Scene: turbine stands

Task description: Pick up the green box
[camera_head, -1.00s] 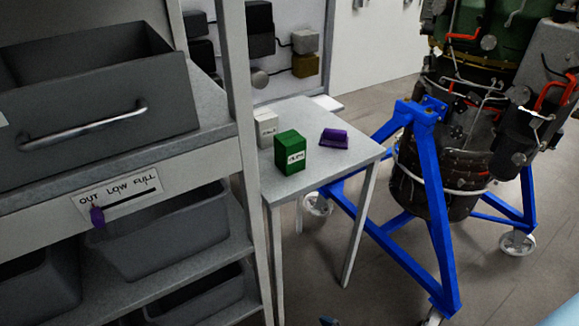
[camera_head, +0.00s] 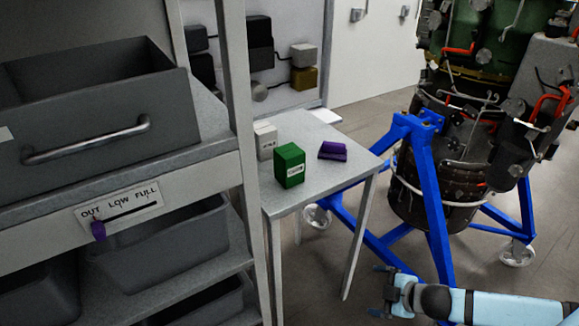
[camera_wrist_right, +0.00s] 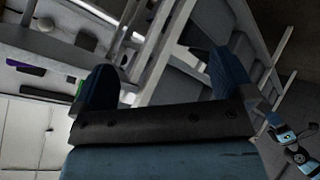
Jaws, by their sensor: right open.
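The green box (camera_head: 290,165) with a white label stands upright on the small grey table (camera_head: 325,175). A white box (camera_head: 265,140) stands just behind it to the left, and a purple item (camera_head: 332,151) lies to its right. My right gripper (camera_head: 378,291) is open and empty, low at the bottom right of the head view, apart from the table and the box. In the right wrist view its two dark blue fingers (camera_wrist_right: 160,78) are spread. A small green sliver (camera_wrist_right: 80,88) shows beside the left finger, mostly hidden. My left gripper is not seen.
A grey shelf rack (camera_head: 235,120) with bins stands left of the table. A blue turbine stand (camera_head: 432,190) on casters is close on the right. Open floor (camera_head: 335,295) lies in front of the table.

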